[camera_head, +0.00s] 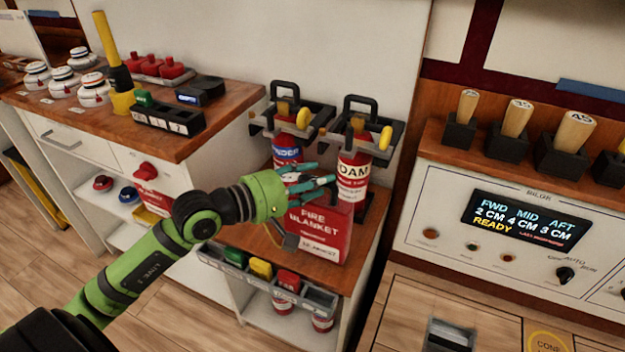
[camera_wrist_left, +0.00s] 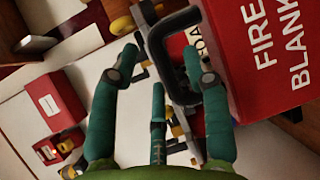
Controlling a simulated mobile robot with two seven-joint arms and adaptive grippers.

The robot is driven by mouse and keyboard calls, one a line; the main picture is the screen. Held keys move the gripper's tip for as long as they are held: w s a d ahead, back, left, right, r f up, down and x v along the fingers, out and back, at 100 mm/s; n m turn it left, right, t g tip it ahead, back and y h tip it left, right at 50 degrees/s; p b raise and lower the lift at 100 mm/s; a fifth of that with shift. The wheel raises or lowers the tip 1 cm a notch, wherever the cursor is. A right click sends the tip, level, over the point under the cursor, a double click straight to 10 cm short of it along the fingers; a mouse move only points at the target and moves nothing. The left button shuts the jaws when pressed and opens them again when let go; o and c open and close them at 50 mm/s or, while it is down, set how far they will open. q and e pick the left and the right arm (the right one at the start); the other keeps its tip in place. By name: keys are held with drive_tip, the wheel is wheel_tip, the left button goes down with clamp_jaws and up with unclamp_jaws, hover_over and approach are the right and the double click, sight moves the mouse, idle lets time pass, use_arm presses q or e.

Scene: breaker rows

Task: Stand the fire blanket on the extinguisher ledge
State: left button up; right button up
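The fire blanket (camera_head: 318,240) is a red box with white lettering. It appears to stand upright on the wooden extinguisher ledge (camera_head: 371,232), in front of two extinguishers. My left gripper (camera_head: 316,178) is at the box's top edge in the head view, between the box and the extinguishers. My right gripper is not in view.
A FOAM extinguisher (camera_head: 352,175) and a POWDER extinguisher (camera_head: 286,150) hang in wall brackets behind the box. A rail of coloured blocks (camera_head: 262,275) runs along the ledge's front. A console (camera_head: 520,225) stands to the right, a cluttered counter (camera_head: 215,115) to the left.

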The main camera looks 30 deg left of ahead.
use_arm(q)
drive_tip(key=shift+r+p, duration=0.25)
drive_tip(key=shift+p, duration=0.05)
drive_tip(key=b+v, duration=0.3)
drive_tip(key=v, duration=0.9)
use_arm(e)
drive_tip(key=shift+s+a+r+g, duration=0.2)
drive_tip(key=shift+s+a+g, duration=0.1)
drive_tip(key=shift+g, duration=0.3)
